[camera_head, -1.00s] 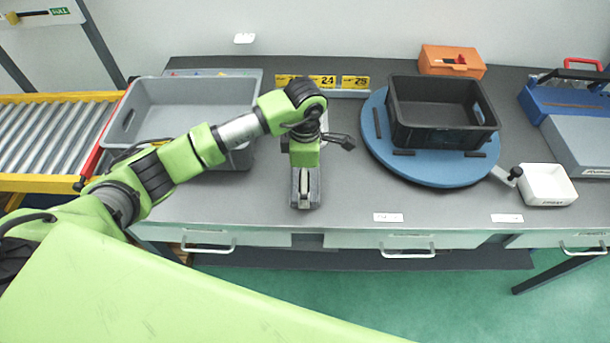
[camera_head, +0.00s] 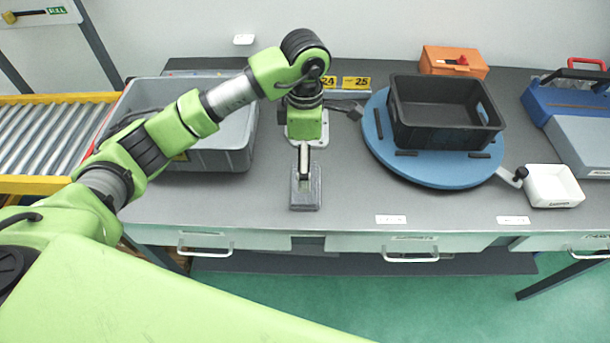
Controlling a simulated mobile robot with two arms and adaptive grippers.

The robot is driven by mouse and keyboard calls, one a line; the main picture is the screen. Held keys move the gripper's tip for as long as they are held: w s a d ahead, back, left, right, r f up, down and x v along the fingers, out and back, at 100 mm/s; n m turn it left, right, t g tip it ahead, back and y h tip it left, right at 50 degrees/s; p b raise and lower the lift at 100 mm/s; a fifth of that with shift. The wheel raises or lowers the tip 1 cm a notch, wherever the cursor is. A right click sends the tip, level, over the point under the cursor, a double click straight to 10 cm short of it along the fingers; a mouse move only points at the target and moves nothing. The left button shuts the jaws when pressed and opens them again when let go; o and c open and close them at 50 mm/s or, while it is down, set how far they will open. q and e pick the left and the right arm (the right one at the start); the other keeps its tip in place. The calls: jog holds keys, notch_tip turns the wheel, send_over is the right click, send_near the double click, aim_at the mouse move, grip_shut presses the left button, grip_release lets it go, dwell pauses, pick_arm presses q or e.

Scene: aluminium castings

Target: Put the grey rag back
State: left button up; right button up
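A small flat grey piece, apparently the folded grey rag (camera_head: 306,198), lies on the grey workbench near its front edge, left of the middle. My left gripper (camera_head: 304,172) points down over the far part of this piece and partly covers it. Its fingers show as a narrow pale and dark strip, and I cannot tell whether they are open or touch the piece. My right gripper is not in view.
A grey tote (camera_head: 247,150) stands behind my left arm, beside the roller conveyor (camera_head: 45,140). A blue round turntable (camera_head: 455,176) carries a black crate (camera_head: 440,135). The bench front is mostly clear.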

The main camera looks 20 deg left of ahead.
pick_arm(q)
jog(key=shift+r+b, duration=0.35)
jog(key=shift+r, duration=1.7)
jog(key=shift+f, duration=0.1)
